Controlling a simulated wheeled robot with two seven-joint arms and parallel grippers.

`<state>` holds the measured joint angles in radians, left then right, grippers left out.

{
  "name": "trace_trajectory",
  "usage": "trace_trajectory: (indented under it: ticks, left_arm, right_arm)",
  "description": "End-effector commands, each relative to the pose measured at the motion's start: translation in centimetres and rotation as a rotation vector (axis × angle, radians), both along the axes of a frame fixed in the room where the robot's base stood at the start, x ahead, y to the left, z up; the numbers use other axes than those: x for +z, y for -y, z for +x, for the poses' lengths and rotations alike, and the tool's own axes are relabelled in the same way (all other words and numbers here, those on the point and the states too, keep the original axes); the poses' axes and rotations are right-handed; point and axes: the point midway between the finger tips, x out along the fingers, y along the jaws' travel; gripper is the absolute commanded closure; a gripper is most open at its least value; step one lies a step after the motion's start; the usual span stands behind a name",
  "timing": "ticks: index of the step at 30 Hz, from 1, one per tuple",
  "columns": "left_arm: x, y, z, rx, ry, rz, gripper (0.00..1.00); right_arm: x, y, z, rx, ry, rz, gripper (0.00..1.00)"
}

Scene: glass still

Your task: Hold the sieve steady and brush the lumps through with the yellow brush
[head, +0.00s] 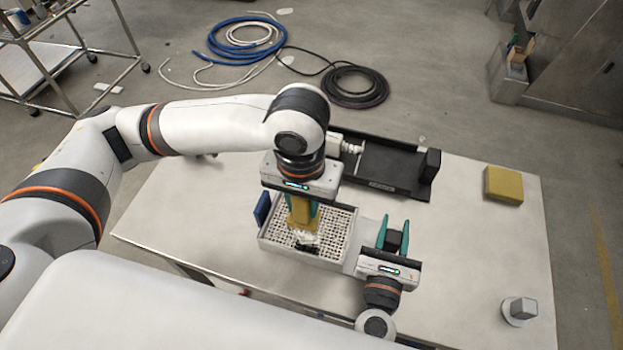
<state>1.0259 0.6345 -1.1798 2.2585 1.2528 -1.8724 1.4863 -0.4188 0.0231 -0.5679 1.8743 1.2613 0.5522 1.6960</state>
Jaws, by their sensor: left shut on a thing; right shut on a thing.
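The sieve is a grey rectangular tray with a perforated grid floor (338,222) on the pale table. The yellow brush (301,208) points down over the left half of the grid. My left gripper (304,214) is shut on it from above. Pale and dark bits (306,240) show at the brush's lower end; whether they are bristles or lumps I cannot tell. Whether the bristles touch the grid is unclear.
A blue panel (262,209) stands at the sieve's left end. A black apparatus (385,166) lies behind it. A yellow block (504,185) and a small grey knob-like piece (520,310) sit on the table (470,240) at right, with clear room between. Hoses (245,40) lie on the floor.

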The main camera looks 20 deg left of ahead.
Motion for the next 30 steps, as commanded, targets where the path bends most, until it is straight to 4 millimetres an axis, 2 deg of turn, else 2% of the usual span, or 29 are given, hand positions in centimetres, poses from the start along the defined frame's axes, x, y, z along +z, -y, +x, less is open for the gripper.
trace_trajectory:
  ticks: [11, 24, 30]
  left_arm:
    - [-0.4, 0.0, 0.1, 0.0, -0.002, 0.0, 0.95]
    - [-4.6, 0.0, 0.1, 0.001, -0.003, -0.001, 0.95]
    - [-5.7, 0.0, 0.1, 0.0, -0.002, 0.0, 0.95]
  right_arm:
    - [-0.3, 0.0, -0.1, 0.001, -0.007, -0.002, 1.0]
    - [-0.3, 0.0, -0.1, 0.002, -0.007, -0.002, 1.0]
    - [-0.3, 0.0, -0.1, 0.002, -0.007, -0.002, 1.0]
